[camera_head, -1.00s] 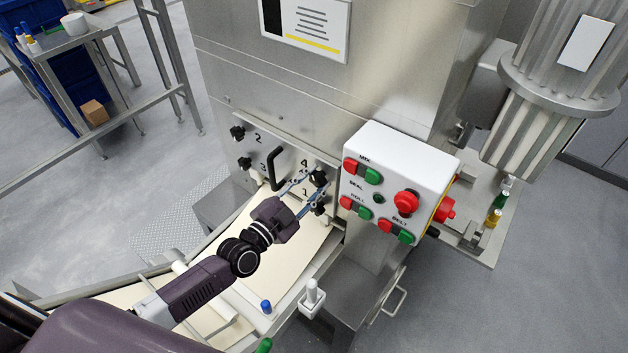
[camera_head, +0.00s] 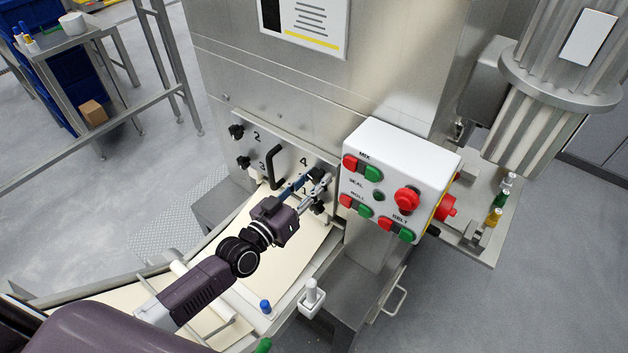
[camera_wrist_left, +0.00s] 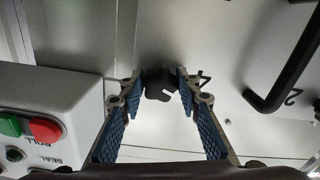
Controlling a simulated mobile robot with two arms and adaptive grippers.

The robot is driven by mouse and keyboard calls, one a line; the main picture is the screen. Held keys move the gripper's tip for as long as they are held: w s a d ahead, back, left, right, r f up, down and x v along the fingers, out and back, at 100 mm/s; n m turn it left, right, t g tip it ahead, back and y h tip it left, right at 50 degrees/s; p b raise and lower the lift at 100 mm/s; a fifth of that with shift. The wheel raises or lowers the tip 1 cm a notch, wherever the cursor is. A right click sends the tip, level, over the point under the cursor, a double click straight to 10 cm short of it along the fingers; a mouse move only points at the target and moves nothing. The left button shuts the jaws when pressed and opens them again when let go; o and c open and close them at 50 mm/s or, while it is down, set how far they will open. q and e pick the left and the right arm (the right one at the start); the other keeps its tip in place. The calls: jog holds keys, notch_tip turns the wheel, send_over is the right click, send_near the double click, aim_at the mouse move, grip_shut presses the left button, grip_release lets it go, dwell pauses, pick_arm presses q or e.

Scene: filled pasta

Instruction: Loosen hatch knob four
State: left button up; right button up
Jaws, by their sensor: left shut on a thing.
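The steel hatch (camera_head: 285,150) on the machine front carries black knobs beside printed numbers. Hatch knob four (camera_head: 317,173) is at the hatch's upper right, by the number 4. My left gripper (camera_head: 312,183) is shut on it, with one finger on each side. In the left wrist view the dark lobed knob (camera_wrist_left: 160,84) sits between the blue-padded fingertips, with the 4 beside it. Another black knob (camera_head: 318,208) is just below the fingers. My right gripper is not in view.
A white control box (camera_head: 392,170) with red and green buttons stands close to the right of the hatch. A black bar handle (camera_head: 276,168) is left of the fingers. A pale belt (camera_head: 290,255) runs below my arm.

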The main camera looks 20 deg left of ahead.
pick_arm(q)
jog(key=n+b, duration=0.1)
jog(key=n, duration=0.4)
jog(key=shift+n, duration=0.3)
jog(key=n+b, duration=0.1)
jog(key=n, duration=0.9)
jog(key=shift+b, duration=0.4)
jog(key=shift+r+n, duration=0.15)
jog(key=shift+n, duration=2.25)
jog(key=o, duration=1.2)
jog(key=shift+c, duration=0.2)
